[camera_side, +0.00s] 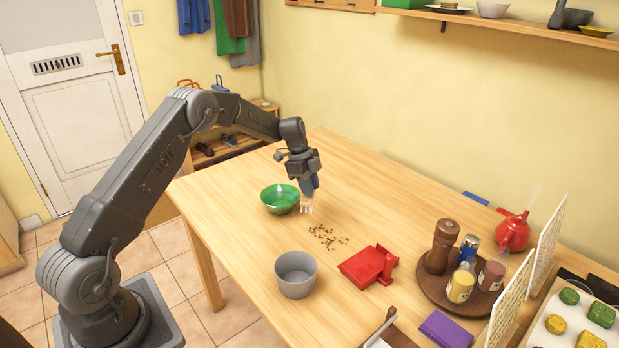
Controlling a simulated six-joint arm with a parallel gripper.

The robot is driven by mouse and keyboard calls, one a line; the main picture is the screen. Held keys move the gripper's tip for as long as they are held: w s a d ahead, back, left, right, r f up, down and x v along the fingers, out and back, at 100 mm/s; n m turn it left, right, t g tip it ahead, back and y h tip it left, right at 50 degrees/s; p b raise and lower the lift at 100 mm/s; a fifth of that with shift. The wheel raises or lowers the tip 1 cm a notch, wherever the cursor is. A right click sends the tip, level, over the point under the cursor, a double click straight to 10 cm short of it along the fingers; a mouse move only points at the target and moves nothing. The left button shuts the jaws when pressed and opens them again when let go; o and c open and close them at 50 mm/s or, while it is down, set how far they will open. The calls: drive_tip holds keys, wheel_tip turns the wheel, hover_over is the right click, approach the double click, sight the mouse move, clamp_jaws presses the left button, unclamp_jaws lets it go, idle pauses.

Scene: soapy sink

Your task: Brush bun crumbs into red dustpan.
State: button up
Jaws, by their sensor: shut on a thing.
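I cannot tell whether the bristles touch the wood.
A green bowl (280,197) stands left of the brush, and a grey pot (295,275) stands left of the dustpan. A brown round tray (461,287) with a pepper mill and jars is at the right. A purple cloth (445,329) lies near the front. The table's back middle is clear.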

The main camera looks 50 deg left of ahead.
drive_tip(key=shift+f, duration=3.5)
drive_tip(key=shift+s+d, duration=0.2)
drive_tip(key=shift+d, duration=3.9)
drive_tip(key=shift+s+d, duration=0.15)
drive_tip(key=shift+d, duration=3.9)
wheel_tip(320, 180, up, 8)
drive_tip(key=shift+f, duration=0.1)
drive_tip(key=shift+w+a+f+m+g, duration=0.25)
drive_tip(key=shift+a+f+m, duration=0.1)
drive_tip(key=shift+f+m, duration=0.6)
drive_tip(key=shift+w+a+f+m+g, duration=0.1)
drive_tip(key=shift+a+f+m+g, duration=0.25)
drive_tip(key=shift+f+m, duration=0.6)
drive_tip(key=shift+w+a+f+m+g, duration=0.2)
drive_tip(key=shift+a+f+m, duration=0.2)
drive_tip(key=shift+f+m, duration=0.55)
drive_tip(key=shift+f, duration=0.15)
